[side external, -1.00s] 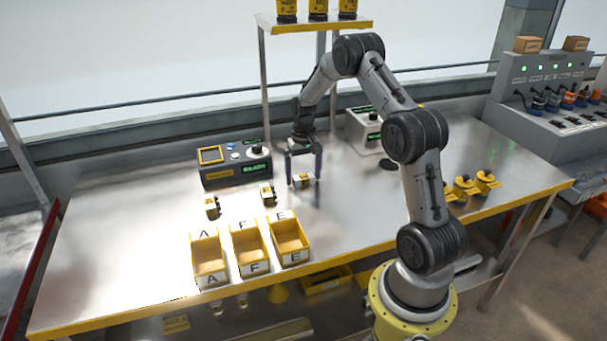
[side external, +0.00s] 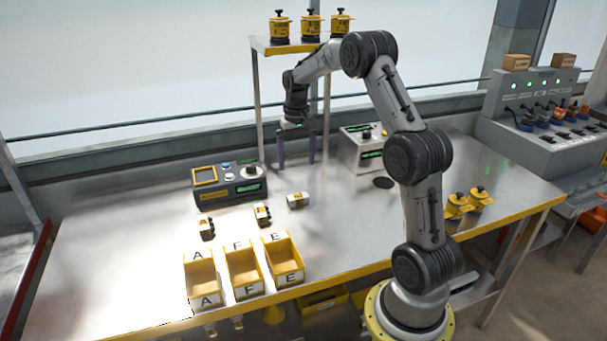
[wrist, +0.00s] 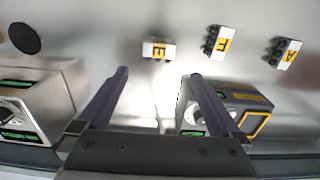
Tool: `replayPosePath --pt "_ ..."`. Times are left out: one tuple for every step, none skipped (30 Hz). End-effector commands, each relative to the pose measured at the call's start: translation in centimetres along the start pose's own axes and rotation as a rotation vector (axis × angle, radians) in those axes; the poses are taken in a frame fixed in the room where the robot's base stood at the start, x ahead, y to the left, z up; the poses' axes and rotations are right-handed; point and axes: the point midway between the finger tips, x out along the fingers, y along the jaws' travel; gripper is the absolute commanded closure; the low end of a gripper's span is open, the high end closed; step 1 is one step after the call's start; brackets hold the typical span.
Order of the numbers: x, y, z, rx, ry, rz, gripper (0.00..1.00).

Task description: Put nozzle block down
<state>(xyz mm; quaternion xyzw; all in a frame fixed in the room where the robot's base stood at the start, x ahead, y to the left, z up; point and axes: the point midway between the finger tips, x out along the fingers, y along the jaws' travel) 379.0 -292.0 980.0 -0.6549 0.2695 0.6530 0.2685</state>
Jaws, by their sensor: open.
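My gripper (side external: 296,162) is open and empty, raised above the table behind the nozzle block E (side external: 297,200). This block rests on the bare metal table, apart from the fingers. In the wrist view the block E (wrist: 157,50) shows its yellow label beyond the gap between my open fingertips (wrist: 157,75). Nozzle block F (side external: 262,214) and nozzle block A (side external: 206,227) stand to its left in the side view. They also show in the wrist view as block F (wrist: 219,42) and block A (wrist: 284,53).
Yellow bins A (side external: 203,306), F (side external: 245,292) and E (side external: 287,279) stand along the front edge. A dark control box (side external: 228,195) and a grey box (side external: 358,152) stand at the back. A shelf (side external: 292,46) with three yellow canisters is above. Open table lies at left.

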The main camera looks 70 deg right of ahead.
Motion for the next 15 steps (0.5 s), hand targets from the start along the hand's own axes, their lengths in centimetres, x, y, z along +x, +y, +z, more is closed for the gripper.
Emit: replayPosePath --pt "-0.9 -0.6 0.4 -0.015 0.010 -0.002 0.00" --pt "-1.5 -1.0 0.9 -0.027 0.019 -0.003 0.00" --pt "-2.5 -1.7 1.6 -0.048 0.033 -0.005 0.00" --pt "-3.3 -2.4 2.4 -0.068 0.045 -0.007 0.00" --pt "-4.3 -3.0 3.3 -0.090 0.059 -0.010 0.00" --pt "-5.6 -4.0 4.8 -0.123 0.080 -0.014 0.00" --pt "-6.7 -4.8 6.1 -0.151 0.097 -0.018 0.00" --pt "-7.6 -5.5 7.4 -0.180 0.115 -0.023 0.00" --pt "-8.8 -6.3 9.3 -0.219 0.139 -0.029 0.00" --pt "-9.6 -6.8 10.7 -0.248 0.155 -0.034 0.00" --pt "-10.4 -7.3 12.2 -0.276 0.173 -0.040 0.00" --pt "-11.3 -7.8 14.1 -0.314 0.196 -0.048 0.00" --pt "-11.8 -8.1 15.6 -0.342 0.214 -0.054 0.00" --pt "-12.3 -8.3 17.1 -0.371 0.230 -0.061 0.00" --pt "-12.9 -8.5 19.1 -0.409 0.253 -0.071 0.00"
